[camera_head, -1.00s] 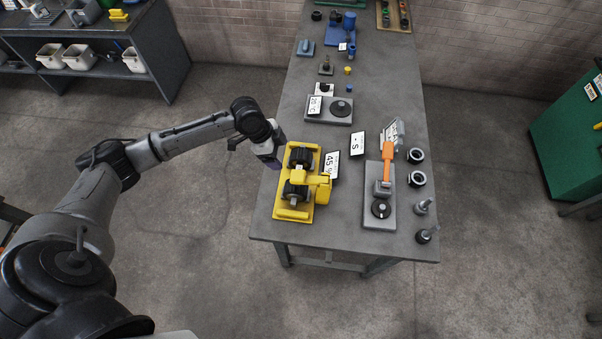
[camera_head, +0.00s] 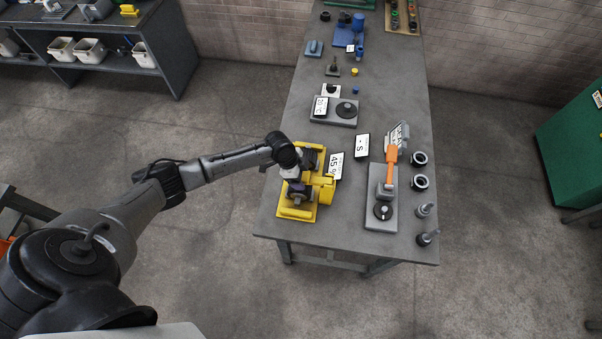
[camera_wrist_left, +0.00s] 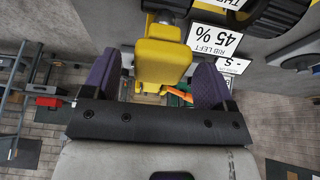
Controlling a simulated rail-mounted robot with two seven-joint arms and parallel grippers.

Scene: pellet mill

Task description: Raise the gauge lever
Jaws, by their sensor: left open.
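My left gripper (camera_head: 298,188) is over the yellow fixture (camera_head: 296,212) with dark rollers, at the table's near left. In the left wrist view its purple-padded fingers (camera_wrist_left: 154,82) are apart, with a yellow upright block (camera_wrist_left: 163,60) showing between and beyond them. I cannot tell whether they touch it. An orange-handled lever (camera_head: 391,163) stands on a grey base (camera_head: 380,217) with a black knob, right of the yellow fixture. A bit of orange also shows in the left wrist view (camera_wrist_left: 178,95). I cannot tell for sure which part is the gauge lever. My right gripper is not in view.
A "45 %" sign (camera_head: 336,166) and an "S" sign (camera_head: 362,146) stand between the fixtures. Black rings (camera_head: 419,182) and grey-black pegs (camera_head: 426,238) line the table's right edge. A grey dial plate (camera_head: 334,112) lies farther back.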

